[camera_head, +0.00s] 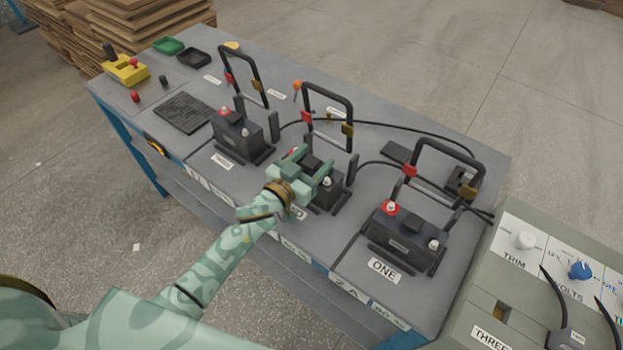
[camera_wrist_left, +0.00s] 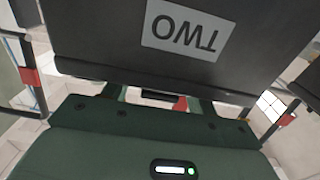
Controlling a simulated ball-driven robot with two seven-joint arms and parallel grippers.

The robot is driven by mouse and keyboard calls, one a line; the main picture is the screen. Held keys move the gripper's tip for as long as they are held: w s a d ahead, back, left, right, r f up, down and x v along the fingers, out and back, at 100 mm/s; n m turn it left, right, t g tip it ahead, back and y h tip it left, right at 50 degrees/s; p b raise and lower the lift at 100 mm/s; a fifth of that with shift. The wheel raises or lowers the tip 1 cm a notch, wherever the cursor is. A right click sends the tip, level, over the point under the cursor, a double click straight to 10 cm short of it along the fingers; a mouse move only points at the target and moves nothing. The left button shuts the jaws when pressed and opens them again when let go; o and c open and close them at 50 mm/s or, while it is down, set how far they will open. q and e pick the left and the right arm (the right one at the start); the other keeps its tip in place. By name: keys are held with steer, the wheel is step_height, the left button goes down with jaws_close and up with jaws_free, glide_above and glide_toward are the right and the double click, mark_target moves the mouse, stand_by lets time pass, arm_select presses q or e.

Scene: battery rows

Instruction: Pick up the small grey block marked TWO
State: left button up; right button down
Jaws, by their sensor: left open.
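In the left wrist view a dark grey block (camera_wrist_left: 100,40) with a white label reading TWO, upside down, fills the upper part, close to the camera. In the head view my left gripper (camera_head: 308,167) is over the middle battery (camera_head: 327,196), with a dark block (camera_head: 312,162) between its open fingers. The gripper covers much of that battery. Any contact between the fingers and the block cannot be told. In the wrist view the block hides the fingertips. My right gripper is not in view.
Black hoops with red and gold clips (camera_head: 306,117) rise behind the batteries. Battery ONE (camera_head: 405,237) stands to the right, another battery (camera_head: 237,133) to the left. A control box (camera_head: 450,318) is at the lower right. Black cables cross the bench (camera_head: 200,160).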

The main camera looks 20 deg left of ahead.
arm_select(q)
steer(key=shift+w+d+f, duration=0.1)
steer(key=shift+w+d, duration=0.1)
steer(key=shift+w, duration=0.4)
jaws_close()
stand_by(0.9)
steer(key=shift+r, duration=0.25)
